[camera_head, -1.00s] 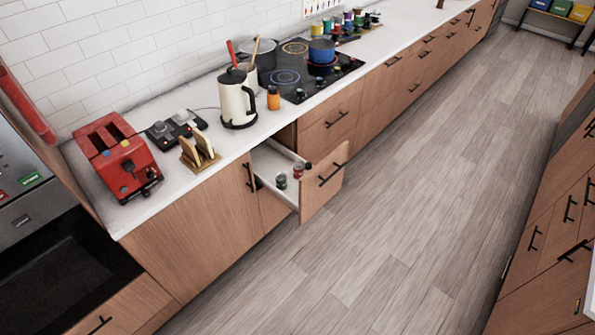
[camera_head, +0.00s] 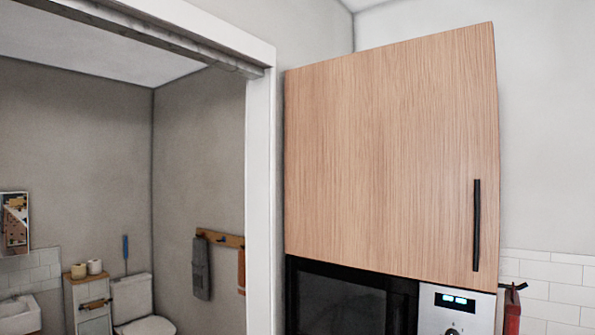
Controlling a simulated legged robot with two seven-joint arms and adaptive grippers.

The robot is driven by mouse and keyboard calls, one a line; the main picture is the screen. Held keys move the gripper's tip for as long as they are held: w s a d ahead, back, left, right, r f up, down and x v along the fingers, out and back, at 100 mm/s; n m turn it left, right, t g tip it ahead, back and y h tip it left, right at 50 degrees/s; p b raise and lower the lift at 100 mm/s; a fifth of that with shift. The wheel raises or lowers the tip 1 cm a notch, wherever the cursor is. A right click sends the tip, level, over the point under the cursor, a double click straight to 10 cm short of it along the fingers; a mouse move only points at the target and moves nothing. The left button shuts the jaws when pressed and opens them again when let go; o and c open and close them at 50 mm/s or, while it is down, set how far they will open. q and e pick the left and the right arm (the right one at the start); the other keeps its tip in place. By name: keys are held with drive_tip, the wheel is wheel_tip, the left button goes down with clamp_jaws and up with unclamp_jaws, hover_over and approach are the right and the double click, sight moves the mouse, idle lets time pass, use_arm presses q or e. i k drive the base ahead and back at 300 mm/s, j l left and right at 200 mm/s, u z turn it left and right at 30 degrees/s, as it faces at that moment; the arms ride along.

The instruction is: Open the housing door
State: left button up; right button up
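A tall wooden cabinet door (camera_head: 385,155) fills the right-centre of the head view, above a built-in oven. It looks shut. Its black vertical bar handle (camera_head: 476,225) is near the door's lower right edge. I cannot tell whether this is the housing door that the task names. Neither of my grippers is in view, and nothing touches the door or its handle.
Below the door is a black oven front (camera_head: 340,298) with a control panel (camera_head: 457,308). A white door frame (camera_head: 260,190) stands left of the cabinet. Beyond it are a toilet (camera_head: 138,303), a small cabinet (camera_head: 88,303) and hanging towels (camera_head: 201,268). A red cloth (camera_head: 512,312) hangs at right.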

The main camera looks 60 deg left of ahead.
sight(392, 155)
drive_tip(key=u, duration=1.75)
